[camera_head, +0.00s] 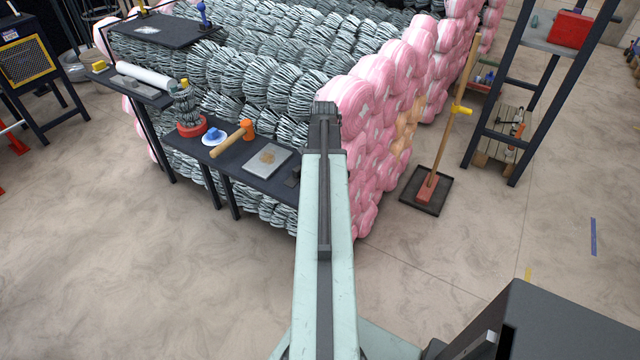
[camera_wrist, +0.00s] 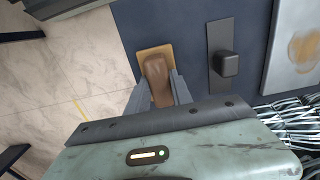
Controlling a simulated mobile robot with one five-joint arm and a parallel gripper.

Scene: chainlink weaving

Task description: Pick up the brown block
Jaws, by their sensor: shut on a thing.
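The brown block (camera_wrist: 157,72) shows in the wrist view between the two grey fingers of my gripper (camera_wrist: 159,89). It is a rounded brown piece with a lighter tan flat part at its far end. The fingers are shut on its sides. The block is over or on the dark tabletop (camera_wrist: 190,20), close to the table's edge; I cannot tell whether it touches the top. In the head view my own arm hides the block and the fingertips.
A dark block on a plate (camera_wrist: 228,64) lies right of my gripper, then a light panel with a tan patch (camera_wrist: 300,50). The head view shows a mallet (camera_head: 232,140) on the table (camera_head: 230,155) and stacked pink rolls (camera_head: 365,130) right of the arm. Floor is open in front.

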